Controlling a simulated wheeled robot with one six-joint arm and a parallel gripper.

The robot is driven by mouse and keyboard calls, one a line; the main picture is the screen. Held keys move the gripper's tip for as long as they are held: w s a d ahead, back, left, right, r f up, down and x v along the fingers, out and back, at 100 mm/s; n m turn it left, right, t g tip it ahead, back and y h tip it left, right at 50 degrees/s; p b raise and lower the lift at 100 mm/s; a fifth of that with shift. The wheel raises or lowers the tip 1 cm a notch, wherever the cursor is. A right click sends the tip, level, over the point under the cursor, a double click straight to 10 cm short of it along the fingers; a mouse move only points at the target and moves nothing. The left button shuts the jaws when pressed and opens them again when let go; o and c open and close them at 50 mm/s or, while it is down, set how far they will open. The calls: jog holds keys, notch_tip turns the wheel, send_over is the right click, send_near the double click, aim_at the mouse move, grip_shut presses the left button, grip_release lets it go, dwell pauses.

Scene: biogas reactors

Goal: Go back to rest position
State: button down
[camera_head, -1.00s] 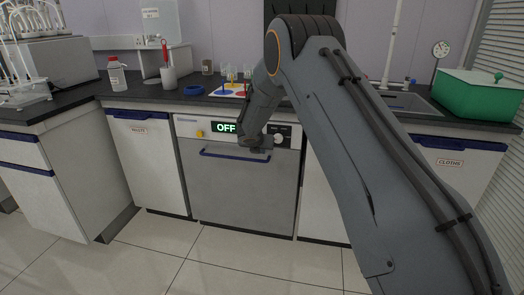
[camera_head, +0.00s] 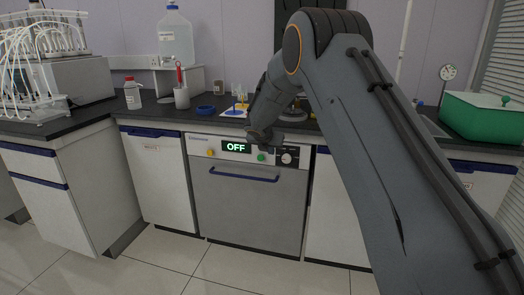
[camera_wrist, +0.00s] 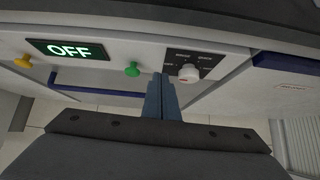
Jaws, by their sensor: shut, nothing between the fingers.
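My gripper shows in the wrist view (camera_wrist: 162,95), its two blue-grey fingers pressed together with nothing between them. It is in front of the dishwasher-like machine (camera_head: 250,205), near its control panel. The panel has a lit display reading OFF (camera_head: 236,147), a yellow button (camera_head: 211,152), a green button (camera_head: 262,156) and a white knob (camera_head: 286,158). In the wrist view the fingertips appear between the green button (camera_wrist: 132,69) and the white knob (camera_wrist: 188,73); I cannot tell the exact gap. In the head view my arm hides the fingers.
The dark counter (camera_head: 90,119) runs above the machine. The tiled floor in front is clear.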

jog(key=s+d+r+m+g, duration=0.1)
jog(key=s+d+r+m, duration=0.1)
jog(key=s+m, duration=0.35)
jog(key=s+d+r+m+g, duration=0.1)
jog(key=s+r+m, duration=0.2)
jog(key=s, duration=0.5)
jog(key=s+m+g+y+p, duration=0.1)
jog(key=s+m+g+y, duration=0.15)
jog(key=s+m, duration=1.4)
jog(key=s+m+g+y, duration=0.1)
jog(key=s+m+g, duration=0.35)
jog(key=s, duration=2.35)
jog(key=d+r+m+p, duration=0.2)
jog(key=d+r+p, duration=0.2)
jog(key=p, duration=0.7)
notch_tip(320, 180, up, 2)
jog(key=shift+p, duration=0.35)
jog(key=c, duration=2.5)
grip_release()
jog(key=shift+d, duration=0.1)
